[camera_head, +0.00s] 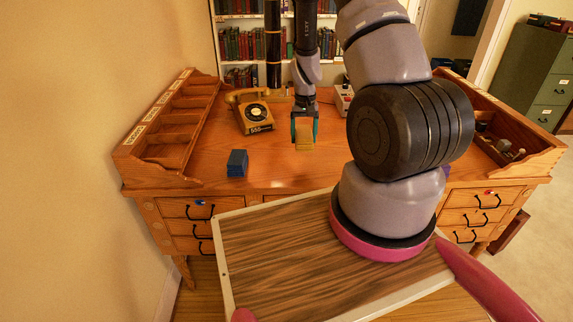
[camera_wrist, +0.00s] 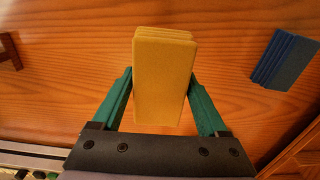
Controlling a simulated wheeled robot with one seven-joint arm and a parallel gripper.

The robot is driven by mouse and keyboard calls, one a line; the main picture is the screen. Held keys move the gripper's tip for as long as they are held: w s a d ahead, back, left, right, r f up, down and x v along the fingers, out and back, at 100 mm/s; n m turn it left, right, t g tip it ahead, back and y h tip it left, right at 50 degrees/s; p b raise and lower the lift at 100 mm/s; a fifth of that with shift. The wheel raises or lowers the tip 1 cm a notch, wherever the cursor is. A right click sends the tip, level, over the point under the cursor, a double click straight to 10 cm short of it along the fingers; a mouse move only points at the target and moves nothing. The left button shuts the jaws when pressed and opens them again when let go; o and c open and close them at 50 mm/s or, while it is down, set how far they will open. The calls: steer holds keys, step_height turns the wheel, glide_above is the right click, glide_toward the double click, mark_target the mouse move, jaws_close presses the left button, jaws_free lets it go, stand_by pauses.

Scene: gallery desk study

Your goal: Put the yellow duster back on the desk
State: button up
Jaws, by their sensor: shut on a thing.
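The yellow duster (camera_head: 304,137) is held in my gripper (camera_head: 304,125) over the wooden desk (camera_head: 280,172). In the wrist view the duster (camera_wrist: 163,75) is a yellow block with a layered far edge, between the two green fingers of my gripper (camera_wrist: 162,100). The fingers are shut on its sides. Desk surface (camera_wrist: 80,55) shows around it. I cannot tell whether the duster's underside touches the desk or hangs just above it.
A blue block (camera_head: 237,163) lies on the desk at front left; it also shows in the wrist view (camera_wrist: 285,60). A yellow rotary telephone (camera_head: 252,110) stands behind it. Wooden compartment racks (camera_head: 165,125) line the desk's sides. The desk's front middle is clear.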

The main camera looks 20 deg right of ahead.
steer(key=a+r, duration=0.1)
steer(key=a, duration=1.1)
glide_above(270, 169)
step_height(270, 169, down, 5)
steer(key=shift+s+f, duration=0.1)
steer(key=shift+s, duration=0.05)
steer(key=shift+f, duration=2.2)
steer(key=shift+f, duration=0.1)
steer(key=o, duration=1.5)
step_height(270, 169, up, 12)
steer(key=shift+r, duration=0.25)
